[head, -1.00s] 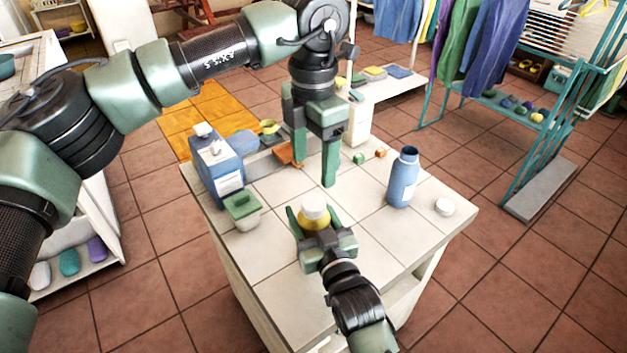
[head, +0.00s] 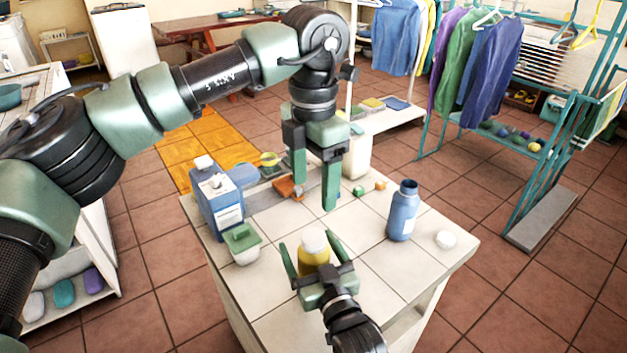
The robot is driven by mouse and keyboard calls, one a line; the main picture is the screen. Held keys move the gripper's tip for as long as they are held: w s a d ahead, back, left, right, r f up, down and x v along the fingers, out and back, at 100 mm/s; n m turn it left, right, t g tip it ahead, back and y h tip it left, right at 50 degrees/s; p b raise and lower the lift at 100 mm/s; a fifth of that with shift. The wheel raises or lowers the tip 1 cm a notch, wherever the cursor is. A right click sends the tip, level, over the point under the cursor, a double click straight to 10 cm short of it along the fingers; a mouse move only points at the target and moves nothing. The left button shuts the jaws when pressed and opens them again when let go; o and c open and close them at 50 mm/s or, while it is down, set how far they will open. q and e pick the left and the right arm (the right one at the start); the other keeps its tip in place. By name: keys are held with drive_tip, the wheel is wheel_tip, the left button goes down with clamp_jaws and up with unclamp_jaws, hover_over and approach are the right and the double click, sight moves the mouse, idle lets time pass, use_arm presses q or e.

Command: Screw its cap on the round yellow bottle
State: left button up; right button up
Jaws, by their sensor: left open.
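The round yellow bottle (head: 314,262) stands upright near the front of the tiled table. A white cap (head: 314,242) sits on its top; I cannot tell how tightly it is seated. My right gripper (head: 315,255) comes from the front with its fingers spread, one on each side of the bottle, with gaps showing. It looks open. My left gripper (head: 314,200) points down above the table, behind the bottle and apart from it. Its fingers are open with nothing between them.
A blue bottle (head: 403,212) with an uncapped neck stands on the right, beside a loose white cap (head: 445,240). A blue jug (head: 218,205) and a green-lidded tub (head: 242,244) stand left. Small cubes (head: 359,190) lie behind. The right-front tabletop is mostly clear.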

sight(314, 264)
drive_tip(key=v, duration=0.7)
drive_tip(key=shift+s+b, duration=0.3)
drive_tip(key=shift+b, duration=0.05)
drive_tip(key=shift+d, duration=0.15)
